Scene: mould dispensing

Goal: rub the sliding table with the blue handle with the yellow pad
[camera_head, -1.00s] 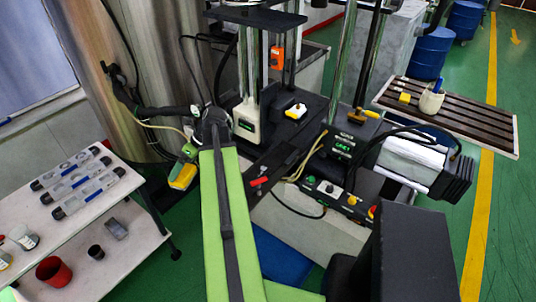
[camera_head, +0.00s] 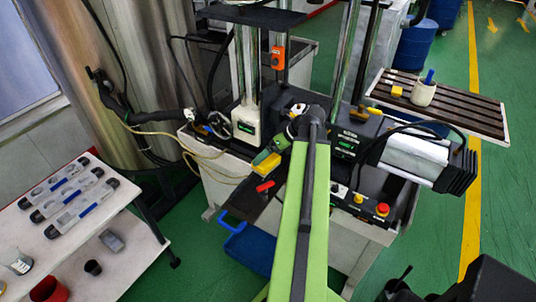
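The yellow pad (camera_head: 266,163) is at the end of my green arm, just above and behind the red lever on the machine. My gripper (camera_head: 282,143) appears shut on the pad's green and dark holder; its fingers are small and partly hidden by the arm. A dark flat plate (camera_head: 246,207), seemingly the sliding table, juts forward from the machine. A blue handle (camera_head: 233,228) shows at its front end, above a blue bin; I cannot tell which of the two it belongs to. The pad is near the plate's rear part; contact cannot be told.
The red lever (camera_head: 264,187) stands by the plate. Machine columns and an orange box (camera_head: 278,57) rise behind. A control panel with a red button (camera_head: 382,209) is to the right. A white shelf (camera_head: 120,195) with parts stands left. A slotted table (camera_head: 455,106) is at right.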

